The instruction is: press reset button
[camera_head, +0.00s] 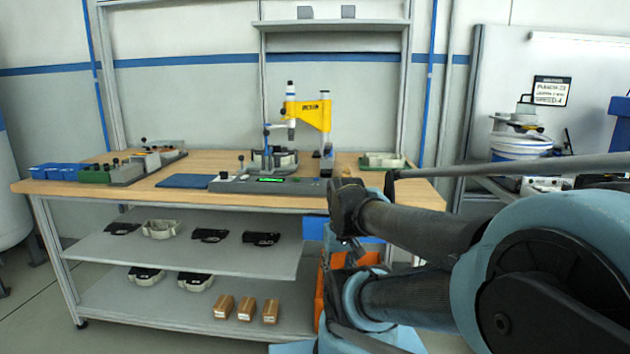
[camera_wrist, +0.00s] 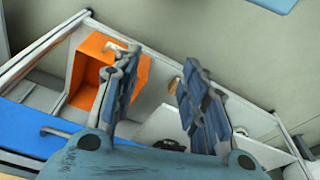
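A yellow and white press (camera_head: 318,113) stands on the wooden workbench (camera_head: 398,190). Its grey base (camera_head: 305,188) carries a small green-lit display (camera_head: 270,180) and small controls at its left end. I cannot tell which control is the reset button at this size. My arm fills the right of the head view, in front of the bench's right end; my gripper cannot be made out clearly there. In the wrist view my gripper (camera_wrist: 162,62) is open, its two blue-grey fingers apart with nothing between them. The press and its controls are not recognisable in the wrist view.
An orange bin (camera_wrist: 92,60) lies beyond the fingers in the wrist view, beside a blue surface (camera_wrist: 38,130). Blue and green boxes (camera_head: 95,175) and a flat blue mat (camera_head: 186,181) lie left of the press. Shelves below hold dark parts and several brown boxes (camera_head: 246,309).

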